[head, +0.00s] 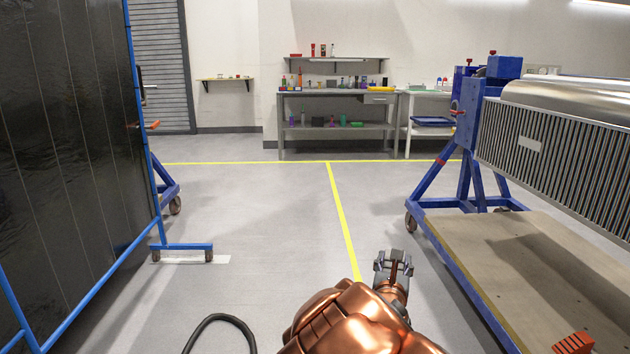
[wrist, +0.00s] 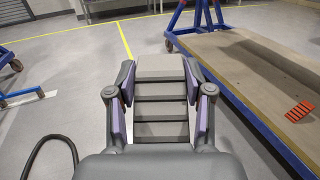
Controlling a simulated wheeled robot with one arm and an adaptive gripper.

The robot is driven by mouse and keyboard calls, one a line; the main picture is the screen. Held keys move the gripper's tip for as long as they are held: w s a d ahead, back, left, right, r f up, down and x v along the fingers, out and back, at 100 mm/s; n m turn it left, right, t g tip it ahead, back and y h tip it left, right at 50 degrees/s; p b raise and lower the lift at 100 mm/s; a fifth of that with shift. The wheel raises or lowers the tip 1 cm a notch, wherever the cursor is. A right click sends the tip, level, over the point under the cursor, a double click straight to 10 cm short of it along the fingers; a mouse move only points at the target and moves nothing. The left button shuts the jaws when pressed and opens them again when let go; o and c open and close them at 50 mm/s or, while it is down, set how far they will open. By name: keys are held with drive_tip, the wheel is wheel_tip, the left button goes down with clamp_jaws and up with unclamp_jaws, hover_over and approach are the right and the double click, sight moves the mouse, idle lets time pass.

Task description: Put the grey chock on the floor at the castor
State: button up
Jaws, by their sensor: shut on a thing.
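My gripper (head: 393,265) is shut on the grey chock (wrist: 161,92), a ribbed grey wedge between the two fingers in the wrist view. It holds the chock above open floor, left of the rotary jig (head: 440,175). The jig's near castor (head: 411,223) stands on the floor ahead, and it also shows in the wrist view (wrist: 168,45). Two more castors, a near one (head: 209,256) and a far one (head: 175,206), are under the blue-framed screen at left. The pictures do not show which castor is meant.
An orange ribbed block (head: 573,344) lies on the jig's wooden deck (head: 490,260). A black cable (head: 220,320) loops at lower left. A white strip (head: 190,259) marks the floor by the screen's near castor. Yellow lines (head: 340,215) cross clear grey floor; a workbench (head: 335,95) stands behind.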

wheel_tip(320, 180, up, 35)
drive_tip(key=p, duration=3.4)
drive_tip(key=shift+r, duration=0.1)
